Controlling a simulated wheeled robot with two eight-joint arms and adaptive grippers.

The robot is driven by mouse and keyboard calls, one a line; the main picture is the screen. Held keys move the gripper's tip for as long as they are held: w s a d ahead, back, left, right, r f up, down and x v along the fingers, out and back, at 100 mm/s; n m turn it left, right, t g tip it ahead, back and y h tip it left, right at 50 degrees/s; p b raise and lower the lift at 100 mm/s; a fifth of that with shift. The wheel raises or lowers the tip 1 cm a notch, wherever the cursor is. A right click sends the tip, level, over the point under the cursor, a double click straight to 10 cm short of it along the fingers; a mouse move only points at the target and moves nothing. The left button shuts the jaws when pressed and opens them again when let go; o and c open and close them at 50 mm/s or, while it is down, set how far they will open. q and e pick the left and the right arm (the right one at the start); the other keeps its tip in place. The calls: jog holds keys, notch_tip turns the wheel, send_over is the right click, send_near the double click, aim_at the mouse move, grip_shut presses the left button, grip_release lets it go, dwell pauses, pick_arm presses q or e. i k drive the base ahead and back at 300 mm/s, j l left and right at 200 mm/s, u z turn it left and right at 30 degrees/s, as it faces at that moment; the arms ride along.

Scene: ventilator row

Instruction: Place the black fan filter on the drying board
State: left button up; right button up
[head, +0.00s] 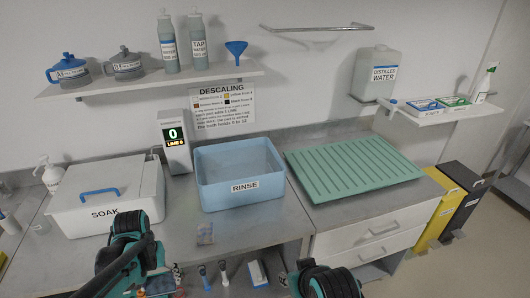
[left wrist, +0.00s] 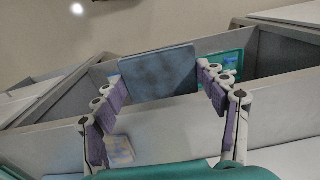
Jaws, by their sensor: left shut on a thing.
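The black fan filter (left wrist: 158,72), a flat dark grey-blue square, is held upright between the finger pads of my left gripper (left wrist: 157,92) in the left wrist view. In the head view my left gripper (head: 156,283) is low at the bottom left, in front of the counter edge, with the dark filter (head: 160,284) partly visible in it. The drying board (head: 352,168) is a green ridged board on the counter at the right, bare on top. My right arm shows at the bottom edge, but its gripper is not in view.
The blue RINSE tub (head: 241,174) stands between the white lidded SOAK box (head: 104,201) and the board. A meter (head: 175,143) reads 0. A shelf (head: 386,109) with boxes overhangs behind the board.

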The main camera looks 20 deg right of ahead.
aim_at(351, 167)
jog(key=l+z, duration=0.1)
jog(key=l, duration=1.35)
jog(key=i+l+z, duration=0.15)
jog(key=l, duration=0.6)
jog(key=i+l, duration=0.2)
jog(key=l, duration=0.2)
jog(key=i+l+z, duration=0.1)
jog(key=i+l, duration=0.15)
jog(key=l, duration=0.15)
jog(key=i+l, duration=0.2)
jog(key=l, duration=0.2)
jog(key=i+l, duration=0.25)
jog(key=l, duration=0.15)
jog(key=i, duration=0.25)
jog(key=z, duration=0.05)
